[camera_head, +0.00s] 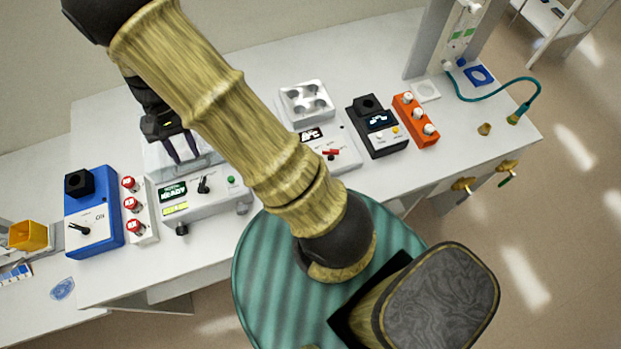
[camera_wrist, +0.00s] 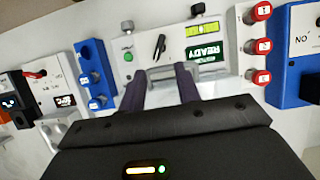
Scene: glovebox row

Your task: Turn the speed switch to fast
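A white control unit (camera_head: 205,203) stands on the bench, with a small screen reading READY (camera_wrist: 203,53). A black lever switch (camera_head: 204,185) sits on its sloped top face beside the screen; in the wrist view the lever (camera_wrist: 160,47) stands at a slant just beyond my fingertips. No speed label is readable, so I cannot tell which end is fast. My gripper (camera_head: 181,148) is over the back of this unit, pointing down.
A green button (camera_head: 231,181) is beside the lever. Red-capped buttons (camera_head: 132,204) and a blue box (camera_head: 92,215) with its own black lever stand to the left. A white box with a red lever (camera_head: 331,153), a black box (camera_head: 378,128) and an orange block (camera_head: 414,120) stand right.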

